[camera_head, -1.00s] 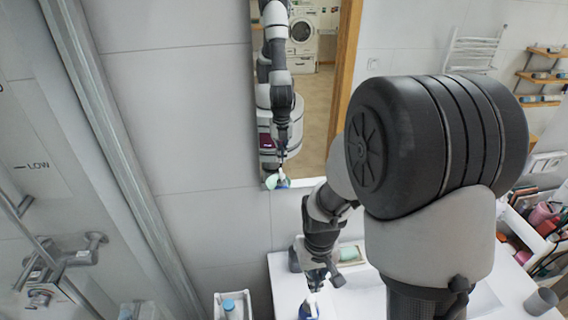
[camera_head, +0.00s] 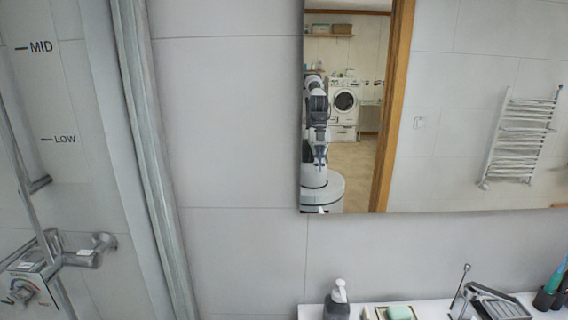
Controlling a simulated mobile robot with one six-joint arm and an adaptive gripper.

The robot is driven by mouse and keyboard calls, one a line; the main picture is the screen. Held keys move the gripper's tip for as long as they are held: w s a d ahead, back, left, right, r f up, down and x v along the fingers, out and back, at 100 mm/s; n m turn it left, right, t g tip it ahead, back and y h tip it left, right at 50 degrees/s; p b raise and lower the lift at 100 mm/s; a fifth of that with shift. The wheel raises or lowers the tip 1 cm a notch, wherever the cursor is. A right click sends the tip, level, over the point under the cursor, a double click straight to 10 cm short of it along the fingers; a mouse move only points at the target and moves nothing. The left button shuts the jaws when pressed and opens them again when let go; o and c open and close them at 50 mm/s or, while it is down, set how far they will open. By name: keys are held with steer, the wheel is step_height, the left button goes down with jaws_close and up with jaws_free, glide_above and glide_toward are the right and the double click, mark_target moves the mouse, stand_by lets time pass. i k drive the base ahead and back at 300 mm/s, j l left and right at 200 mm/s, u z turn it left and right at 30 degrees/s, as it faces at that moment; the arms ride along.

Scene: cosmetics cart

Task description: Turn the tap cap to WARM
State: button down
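The chrome shower tap (camera_head: 88,256) is on the wall at the lower left. Its round cap (camera_head: 24,289) is at the lower left, with a coloured arc on the plate around it. The cap's setting is too small to read. My gripper is not directly in view. My arm shows only as a small reflection in the mirror, hanging downward, and its finger opening cannot be made out there.
A metal-edged glass shower panel (camera_head: 150,160) stands right of the tap. MID and LOW marks are on the wall above the tap. The mirror (camera_head: 345,185) hangs at centre right. A white counter (camera_head: 436,306) below it holds a soap bottle (camera_head: 337,300), green soap (camera_head: 401,312) and a metal rack (camera_head: 487,300).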

mark_target(470, 292)
steer(key=z, duration=1.15)
